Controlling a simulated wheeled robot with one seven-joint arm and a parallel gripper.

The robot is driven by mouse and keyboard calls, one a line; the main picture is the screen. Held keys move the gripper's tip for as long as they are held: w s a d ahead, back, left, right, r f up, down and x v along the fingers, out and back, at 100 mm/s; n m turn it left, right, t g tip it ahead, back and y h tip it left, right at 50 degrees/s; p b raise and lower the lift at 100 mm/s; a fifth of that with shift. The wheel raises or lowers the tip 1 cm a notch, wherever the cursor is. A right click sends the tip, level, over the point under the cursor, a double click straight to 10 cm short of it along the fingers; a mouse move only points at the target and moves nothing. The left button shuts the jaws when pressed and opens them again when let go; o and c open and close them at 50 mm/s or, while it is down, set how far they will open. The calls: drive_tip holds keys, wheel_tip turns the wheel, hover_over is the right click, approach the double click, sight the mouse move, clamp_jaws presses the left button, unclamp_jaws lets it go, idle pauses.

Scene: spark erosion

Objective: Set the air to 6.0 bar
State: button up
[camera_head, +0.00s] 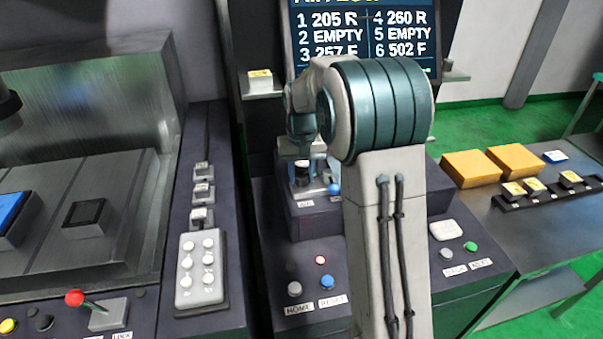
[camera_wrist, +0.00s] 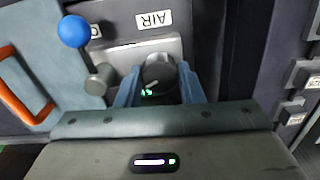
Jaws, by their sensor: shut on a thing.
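A round grey knob (camera_wrist: 158,70) sits on a light plate below the "AIR" label (camera_wrist: 153,20) in the wrist view. My gripper (camera_wrist: 157,90) is shut on the knob, one blue-grey finger on each side. Small green lit marks show at the knob's near edge; I cannot read a pressure value from them. In the head view my arm comes down over the same small panel and hides part of it.
A blue ball lever (camera_wrist: 73,32) stands close left of the knob in the wrist view, with an orange handle (camera_wrist: 22,98) further left. In the head view, HOME and RESET buttons (camera_head: 326,282) lie in front. Yellow blocks (camera_head: 472,168) lie on the right-hand table.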

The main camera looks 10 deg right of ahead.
sight(302, 175)
drive_tip(key=shift+r+m, duration=0.1)
drive_tip(key=shift+m, duration=0.5)
drive_tip(key=o, duration=1)
wheel_tip(302, 175, up, 14)
drive_tip(key=shift+b, duration=0.4)
